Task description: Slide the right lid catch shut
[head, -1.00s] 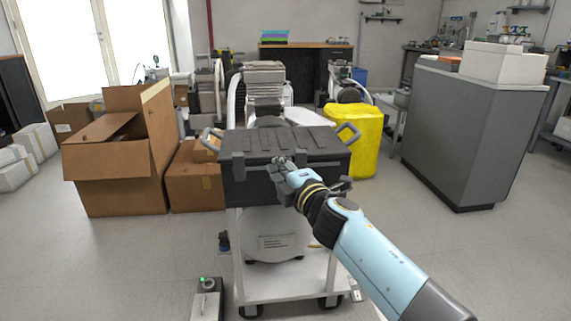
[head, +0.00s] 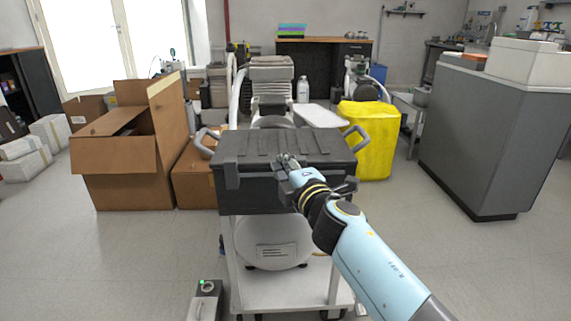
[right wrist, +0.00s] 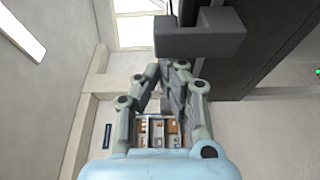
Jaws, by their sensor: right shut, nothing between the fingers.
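A black case with a ribbed lid (head: 262,147) sits on a white cart, with a grey handle at each end. A grey catch (head: 231,177) shows on the left of its front; the right catch is mostly hidden behind my right gripper in the head view. My right gripper (head: 287,161) is shut and empty at the right half of the case's front edge. In the right wrist view, a grey blocky catch (right wrist: 200,42) stands just past the closed fingertips (right wrist: 168,68), beside the dark case wall (right wrist: 270,35). Contact cannot be told. My left gripper is out of view.
Open cardboard boxes (head: 125,150) stand left of the cart (head: 270,290). A yellow container (head: 372,140) is behind it at the right, and a grey cabinet (head: 480,140) stands further right. The floor between cart and cabinet is free.

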